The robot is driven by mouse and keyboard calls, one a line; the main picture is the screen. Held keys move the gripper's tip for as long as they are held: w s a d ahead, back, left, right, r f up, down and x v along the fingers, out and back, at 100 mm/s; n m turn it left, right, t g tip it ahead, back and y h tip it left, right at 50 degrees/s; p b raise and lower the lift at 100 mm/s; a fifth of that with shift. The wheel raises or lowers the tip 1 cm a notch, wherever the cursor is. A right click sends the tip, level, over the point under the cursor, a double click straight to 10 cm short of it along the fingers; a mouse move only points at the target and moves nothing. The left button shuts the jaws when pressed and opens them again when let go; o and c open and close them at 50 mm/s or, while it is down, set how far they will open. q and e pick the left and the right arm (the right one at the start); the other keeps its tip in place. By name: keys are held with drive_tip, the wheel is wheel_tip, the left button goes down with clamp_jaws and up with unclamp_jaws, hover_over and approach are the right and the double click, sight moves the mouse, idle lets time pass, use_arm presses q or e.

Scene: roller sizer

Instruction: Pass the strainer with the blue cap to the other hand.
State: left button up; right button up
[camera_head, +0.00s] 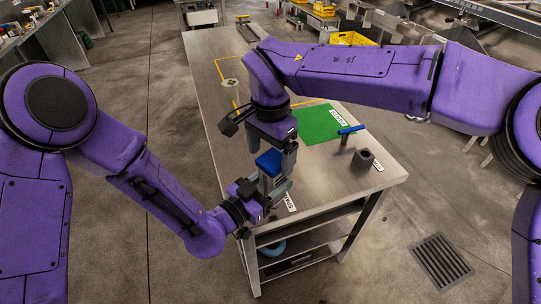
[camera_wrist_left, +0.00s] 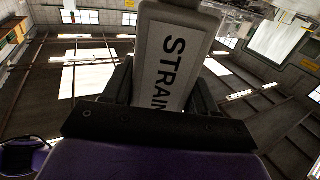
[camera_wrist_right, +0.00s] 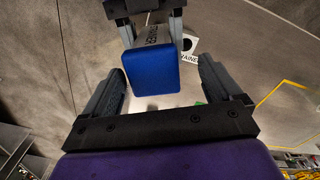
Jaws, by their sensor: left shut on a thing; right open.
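The strainer (camera_wrist_left: 170,52) is a pale block with "STRAIN" lettering on its side. Its blue cap (camera_head: 269,162) points up in the head view. My left gripper (camera_head: 268,188) is shut on the strainer's lower part and holds it above the table's near end. My right gripper (camera_head: 274,150) points down from above, with its fingers around or beside the cap; the head view does not settle which. In the right wrist view the blue cap (camera_wrist_right: 152,72) lies between and beyond the open fingers of the right gripper (camera_wrist_right: 160,88), with gaps on both sides.
The table (camera_head: 213,75) carries a green mat (camera_head: 318,124), a blue-handled tool (camera_head: 350,130), a dark grey nut-like part (camera_head: 363,159) and a pale cylinder (camera_head: 231,88). A yellow outline marks the far part of the tabletop. A floor grate (camera_head: 440,262) lies at right.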

drive_tip(key=shift+f, duration=1)
drive_tip(key=c, duration=1.2)
use_arm(q)
drive_tip(key=o, duration=1.4)
drive_tip(key=shift+d, duration=0.1)
